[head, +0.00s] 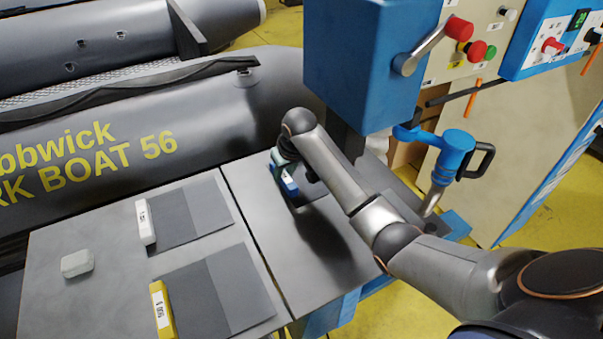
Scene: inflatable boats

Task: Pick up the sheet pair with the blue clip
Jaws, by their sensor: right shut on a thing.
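The blue clip (289,187) shows on the right-hand table section, with a pale label on it. A small part of the dark sheet pair (312,194) shows beside it; my right arm covers much of the rest. My right gripper (283,172) is at the blue clip and shut on it. I cannot tell whether the sheets are clear of the table. My left gripper is not in view.
A sheet pair with a white clip (146,222) and one with a yellow clip (162,309) lie on the left table section (105,265). A grey block (77,263) lies nearby. A blue machine housing (360,60) stands behind my right arm.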

